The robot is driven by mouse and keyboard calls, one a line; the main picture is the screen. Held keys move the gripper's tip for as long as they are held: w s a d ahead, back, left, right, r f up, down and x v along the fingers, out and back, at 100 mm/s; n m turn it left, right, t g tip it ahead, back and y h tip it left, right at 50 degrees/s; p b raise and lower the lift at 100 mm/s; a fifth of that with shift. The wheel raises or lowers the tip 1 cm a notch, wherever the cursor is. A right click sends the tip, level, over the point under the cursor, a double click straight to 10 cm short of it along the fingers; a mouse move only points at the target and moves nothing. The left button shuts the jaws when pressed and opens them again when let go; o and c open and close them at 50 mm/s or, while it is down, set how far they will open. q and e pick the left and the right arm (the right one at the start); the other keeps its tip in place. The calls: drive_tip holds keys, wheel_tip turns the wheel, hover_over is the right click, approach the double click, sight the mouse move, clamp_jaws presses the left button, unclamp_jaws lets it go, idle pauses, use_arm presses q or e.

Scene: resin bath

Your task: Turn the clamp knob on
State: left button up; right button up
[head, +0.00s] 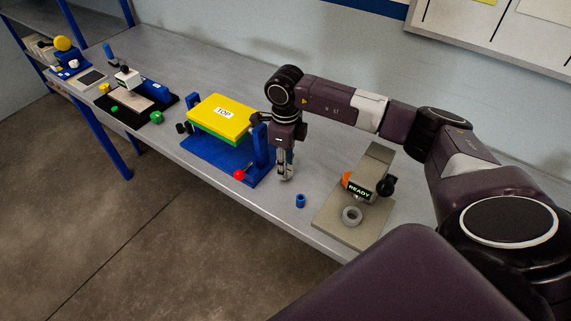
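A blue fixture (205,153) stands on the bench and carries a yellow and green block (222,116) labelled TOP. A dark knob (182,127) sticks out at its left end, and a small red ball (239,174) shows at its front right. I cannot tell for sure which part is the clamp knob. My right gripper (285,174) points down just right of the fixture's right upright, apart from the red ball. Its fingers look close together, but whether they are open or shut is unclear. My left gripper is not in view.
A small blue cylinder (300,200) stands on the bench (330,225) near its front edge. Right of it is a grey device (372,185) reading READY, with a grey ring (352,216). A black tray (125,118) and a green knob-like piece (157,117) are left.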

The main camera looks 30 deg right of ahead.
drive_tip(key=c, duration=0.3)
drive_tip(key=shift+m, duration=0.3)
drive_tip(key=shift+c, duration=0.3)
drive_tip(key=m+b, duration=0.1)
drive_tip(key=m, duration=0.2)
drive_tip(key=m+b, duration=0.1)
drive_tip(key=m, duration=0.4)
drive_tip(key=shift+b, duration=0.3)
drive_tip(key=m, duration=0.4)
drive_tip(key=shift+d+b, duration=0.1)
drive_tip(key=shift+b, duration=0.2)
drive_tip(key=shift+r+m, duration=0.1)
drive_tip(key=shift+m, duration=2.6)
drive_tip(key=shift+o, duration=0.2)
drive_tip(key=shift+w, duration=0.1)
